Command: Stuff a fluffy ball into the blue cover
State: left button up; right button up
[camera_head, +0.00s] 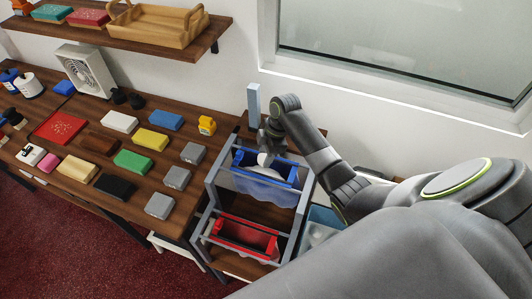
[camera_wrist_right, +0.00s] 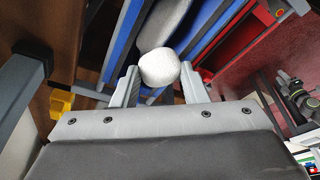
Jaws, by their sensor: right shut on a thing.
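The blue cover (camera_head: 268,188) hangs in the upper part of a grey rack, its mouth held open by a blue rectangular frame. My right gripper (camera_head: 267,150) is over that mouth, shut on a white fluffy ball (camera_head: 264,160). Whether the ball touches the cloth I cannot tell. The inside of the cover is partly hidden by the gripper.
A red frame (camera_head: 245,238) with a cover sits lower in the grey rack (camera_head: 214,180). A light blue bin (camera_head: 322,215) stands right of the rack, partly behind my arm. The wooden counter (camera_head: 128,185) at left holds several coloured blocks. A wall and window are behind.

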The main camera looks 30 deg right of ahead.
jog(key=shift+f, duration=0.15)
jog(key=o, duration=1.3)
dwell(0.3)
jog(key=shift+r, duration=3)
